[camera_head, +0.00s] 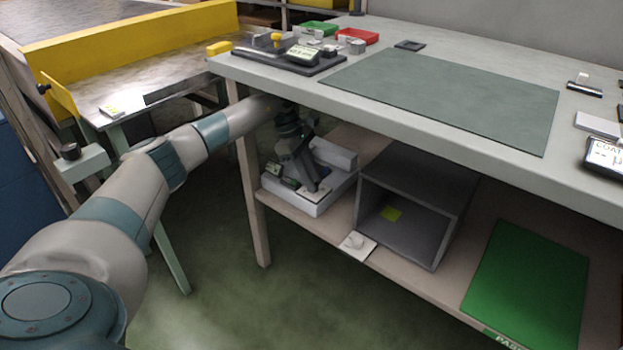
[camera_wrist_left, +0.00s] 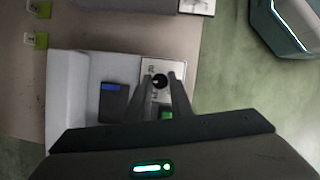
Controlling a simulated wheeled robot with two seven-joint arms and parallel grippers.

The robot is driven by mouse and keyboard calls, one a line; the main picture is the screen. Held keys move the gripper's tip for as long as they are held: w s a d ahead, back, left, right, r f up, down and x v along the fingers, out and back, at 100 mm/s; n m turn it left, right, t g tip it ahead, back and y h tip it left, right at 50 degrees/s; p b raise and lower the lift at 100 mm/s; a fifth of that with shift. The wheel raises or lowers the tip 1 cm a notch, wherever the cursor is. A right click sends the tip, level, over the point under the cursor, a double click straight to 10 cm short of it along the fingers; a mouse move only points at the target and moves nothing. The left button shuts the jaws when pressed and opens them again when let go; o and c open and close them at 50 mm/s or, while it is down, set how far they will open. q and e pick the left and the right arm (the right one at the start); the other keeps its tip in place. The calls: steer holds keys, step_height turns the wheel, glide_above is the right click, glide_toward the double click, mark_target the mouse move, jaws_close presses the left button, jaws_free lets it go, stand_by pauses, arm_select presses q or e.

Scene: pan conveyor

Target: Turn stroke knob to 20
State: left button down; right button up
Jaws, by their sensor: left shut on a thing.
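The stroke knob (camera_wrist_left: 160,80) is a small dark round knob on a pale marked plate (camera_wrist_left: 150,68) on top of a light grey device (camera_wrist_left: 70,95). In the head view the device (camera_head: 312,204) stands on the lower shelf, at its left end under the bench. My left gripper (camera_wrist_left: 161,84) points down at the plate, with one finger on each side of the knob, shut on it. In the head view the left gripper (camera_head: 316,188) hides the knob. A dark panel with a blue display (camera_wrist_left: 112,95) sits beside the plate. The dial reading is too small to tell. My right gripper is not in view.
An open grey box (camera_head: 368,213) stands right of the device, with a small white plate (camera_head: 357,245) at the shelf edge before it. A green mat (camera_head: 527,280) lies farther right. The bench top (camera_head: 450,130) overhangs the shelf, and a bench leg (camera_head: 253,205) stands close to my arm.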

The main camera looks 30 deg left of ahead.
arm_select(q)
steer(key=c, duration=1.6)
jaws_free()
steer(key=shift+n, duration=0.3)
